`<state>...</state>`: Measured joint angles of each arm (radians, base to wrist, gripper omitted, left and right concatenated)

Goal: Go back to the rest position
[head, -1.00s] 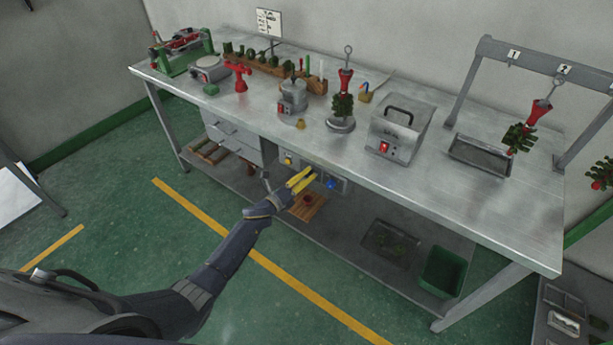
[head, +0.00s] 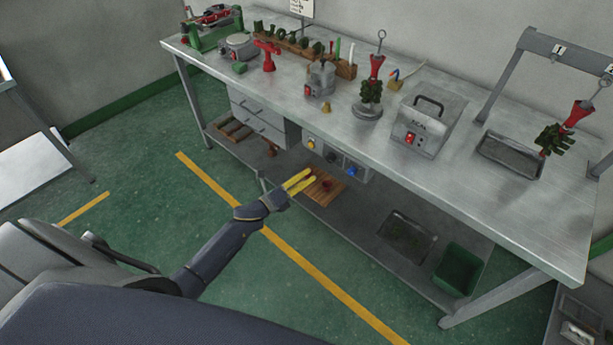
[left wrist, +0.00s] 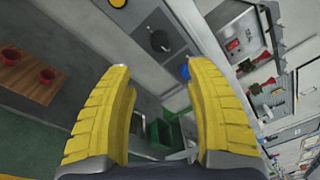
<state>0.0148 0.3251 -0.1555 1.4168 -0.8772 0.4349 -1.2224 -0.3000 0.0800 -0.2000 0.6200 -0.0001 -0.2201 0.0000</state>
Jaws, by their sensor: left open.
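My left gripper (head: 299,182) has yellow fingers and is in front of the workbench, lower than its top, over the aisle side of the lower shelf in the head view. In the left wrist view its two yellow fingers (left wrist: 163,95) are spread apart with nothing between them. Past the fingers I see the bench front with its control knobs (left wrist: 160,40). My right gripper is not in view.
The metal workbench (head: 440,185) holds a wax tree on a stand (head: 371,90), a grey heater box (head: 424,125) and a tray (head: 510,155). A wooden board (head: 322,188) and a green bin (head: 460,268) are on the lower shelf. Green floor is open in front.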

